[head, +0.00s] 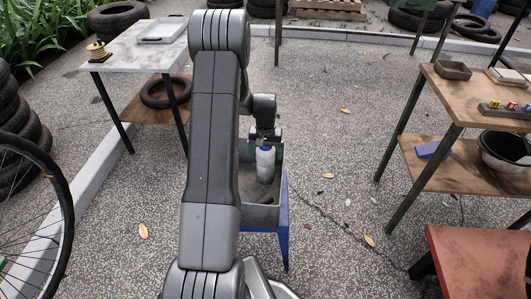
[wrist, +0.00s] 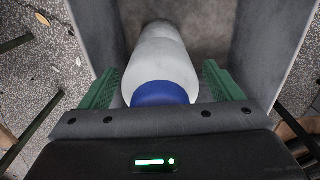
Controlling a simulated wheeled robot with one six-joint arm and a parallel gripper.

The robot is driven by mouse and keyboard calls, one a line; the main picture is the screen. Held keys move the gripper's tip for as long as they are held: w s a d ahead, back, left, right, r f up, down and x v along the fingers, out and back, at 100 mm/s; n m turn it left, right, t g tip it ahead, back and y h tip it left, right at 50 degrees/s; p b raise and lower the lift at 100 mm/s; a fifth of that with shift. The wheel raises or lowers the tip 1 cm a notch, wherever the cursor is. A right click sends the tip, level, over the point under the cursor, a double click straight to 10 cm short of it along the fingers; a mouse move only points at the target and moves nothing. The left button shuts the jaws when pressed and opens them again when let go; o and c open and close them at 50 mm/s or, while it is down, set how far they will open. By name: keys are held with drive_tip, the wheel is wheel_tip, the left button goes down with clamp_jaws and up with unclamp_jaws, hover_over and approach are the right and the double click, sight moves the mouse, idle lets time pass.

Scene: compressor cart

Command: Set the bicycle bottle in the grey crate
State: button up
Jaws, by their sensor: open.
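The bicycle bottle (head: 265,165), pale with a blue end, is inside the grey crate (head: 262,216) in the head view. In the wrist view the bottle (wrist: 162,55) extends away from me, with its blue cap (wrist: 160,93) nearest. My gripper (head: 265,146) is at the crate, at the bottle's upper end. Its green fingers (wrist: 162,84) are open, one on each side of the bottle, with a visible gap on the right side. The crate's walls (wrist: 272,45) rise on both sides. Whether the bottle's base touches the crate floor is hard to tell.
The crate stands on a blue stand (head: 283,225). A light-topped table (head: 125,50) with a spool and tray is at left. A wooden shelf table (head: 455,95) and a red-topped table (head: 480,260) are at right. Tyres and a bicycle wheel (head: 35,220) stand at left.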

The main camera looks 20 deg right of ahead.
wheel_tip(320, 180, up, 12)
drive_tip(key=shift+f+p, duration=0.1)
drive_tip(key=shift+p, duration=0.85)
